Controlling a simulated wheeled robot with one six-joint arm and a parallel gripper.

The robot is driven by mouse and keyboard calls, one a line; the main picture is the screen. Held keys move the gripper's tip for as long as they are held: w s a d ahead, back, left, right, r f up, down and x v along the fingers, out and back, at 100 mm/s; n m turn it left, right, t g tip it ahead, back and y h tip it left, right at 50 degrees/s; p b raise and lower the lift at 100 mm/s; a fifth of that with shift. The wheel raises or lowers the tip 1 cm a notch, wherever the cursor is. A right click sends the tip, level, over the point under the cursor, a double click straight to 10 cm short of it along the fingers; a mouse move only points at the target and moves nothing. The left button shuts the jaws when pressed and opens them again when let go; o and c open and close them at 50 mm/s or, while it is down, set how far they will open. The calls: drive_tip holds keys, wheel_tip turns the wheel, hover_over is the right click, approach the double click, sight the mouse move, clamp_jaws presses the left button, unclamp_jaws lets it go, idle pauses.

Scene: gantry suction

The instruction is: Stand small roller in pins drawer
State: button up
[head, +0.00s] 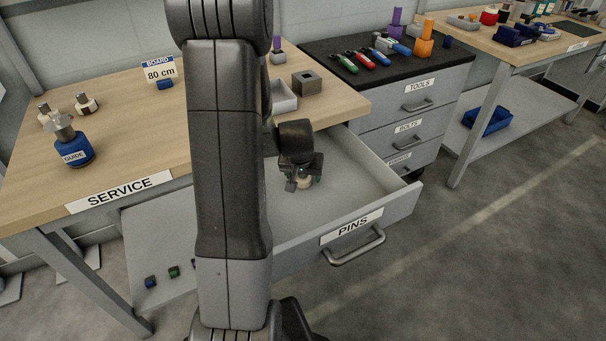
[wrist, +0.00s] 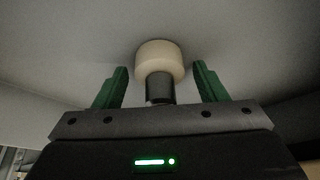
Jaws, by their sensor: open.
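The PINS drawer (head: 388,199) is pulled out under the service bench. The small roller, a cream wheel (head: 304,183) on a dark stem, is low inside it, below my gripper (head: 303,177). In the wrist view the cream roller (wrist: 160,58) has its wheel end away from me and its stem toward my palm. My gripper (wrist: 161,70) is open, with a green finger on each side and a visible gap to the roller on both. The roller looks upright on the drawer floor, though its contact with the floor is hard to see.
The drawer's front wall and PINS handle (head: 354,248) stand close by. The TOOLS cabinet (head: 420,85) stands right of the drawer. My arm hides part of the bench and drawer.

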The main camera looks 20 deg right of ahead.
drive_tip(key=shift+r, duration=0.1)
drive_tip(key=shift+r+p, duration=0.2)
drive_tip(key=shift+p, duration=0.1)
drive_tip(key=p+v, duration=0.1)
drive_tip(key=v, duration=1)
drive_tip(key=shift+s+r, duration=0.15)
drive_tip(key=shift+r, duration=0.2)
drive_tip(key=shift+c, duration=0.5)
